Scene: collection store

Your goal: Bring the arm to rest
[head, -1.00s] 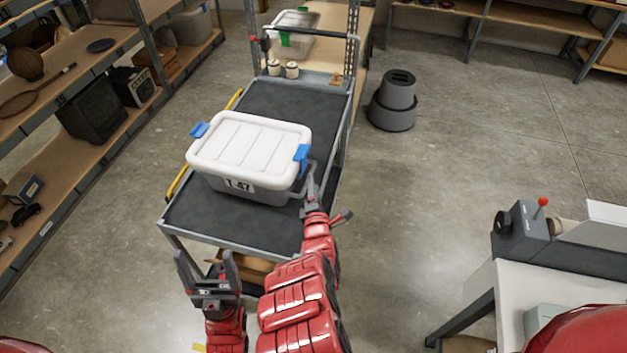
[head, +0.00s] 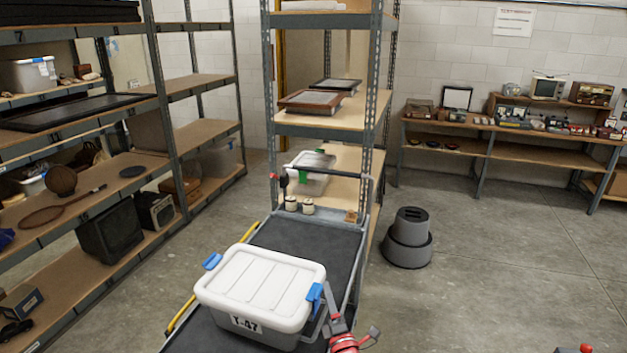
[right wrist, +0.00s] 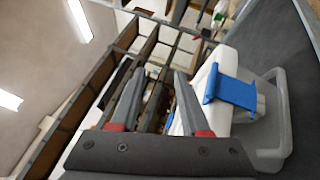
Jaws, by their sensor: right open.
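My right gripper (head: 345,322) is at the bottom of the head view, beside the right end of the tub. In the right wrist view its two fingers (right wrist: 159,72) stand apart with nothing between them. The grey tub with a white lid (head: 262,282), blue clips and a T-47 label sits on the cart's dark top. In the right wrist view the tub's blue clip (right wrist: 236,92) is just right of the fingers. I cannot tell whether the gripper touches the tub. My left gripper is out of view.
A grey step stool (head: 408,240) is on the floor to the right. Left shelves (head: 100,215) hold goods. Floor at right is open.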

